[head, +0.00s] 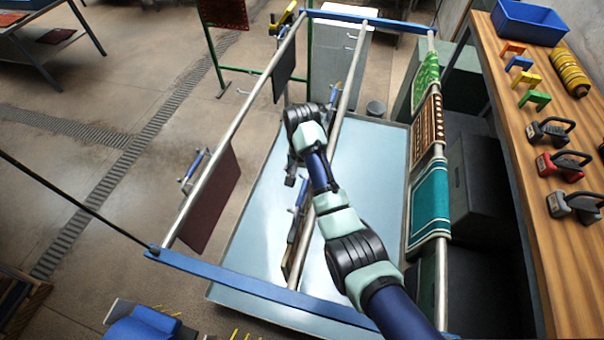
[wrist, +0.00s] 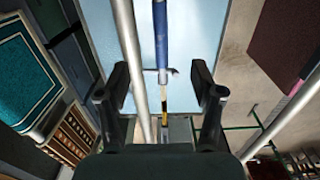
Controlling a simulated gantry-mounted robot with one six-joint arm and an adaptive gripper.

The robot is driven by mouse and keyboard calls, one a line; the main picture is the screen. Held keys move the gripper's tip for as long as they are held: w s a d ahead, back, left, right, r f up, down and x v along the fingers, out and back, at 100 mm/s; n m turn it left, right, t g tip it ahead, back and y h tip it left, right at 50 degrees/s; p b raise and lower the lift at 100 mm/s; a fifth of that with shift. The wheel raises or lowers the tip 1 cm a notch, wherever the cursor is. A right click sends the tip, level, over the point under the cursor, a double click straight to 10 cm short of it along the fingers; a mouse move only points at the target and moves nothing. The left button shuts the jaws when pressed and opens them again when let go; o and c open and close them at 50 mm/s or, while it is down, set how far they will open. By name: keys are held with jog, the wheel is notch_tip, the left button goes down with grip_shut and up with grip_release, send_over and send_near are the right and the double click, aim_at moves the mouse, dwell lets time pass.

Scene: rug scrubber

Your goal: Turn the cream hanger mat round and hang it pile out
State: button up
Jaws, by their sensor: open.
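My gripper (head: 291,181) is over the middle rail of the rack, pointing down. In the wrist view its two fingers (wrist: 162,88) are apart with nothing gripped. A blue hanger bar (wrist: 161,35) with a small metal hook shows beyond and between the fingers, beside the steel rail. In the head view, a mat (head: 292,258) hangs nearly edge-on below the middle rail, just nearer than my gripper, with a blue hanger (head: 299,196) at its top. Its face colour is hard to tell, and I cannot make out a clearly cream mat. My arm hides part of this rail.
A maroon mat (head: 214,197) hangs on the left rail, and a dark mat (head: 285,72) farther back. Green, brown and teal mats (head: 429,203) drape over the right rail. A wooden bench (head: 540,170) with clamps stands right. A pale-blue panel (head: 375,190) lies below.

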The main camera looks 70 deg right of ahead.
aim_at(302, 192)
notch_tip(302, 192, down, 11)
jog(key=b, duration=0.4)
jog(key=shift+b, duration=0.4)
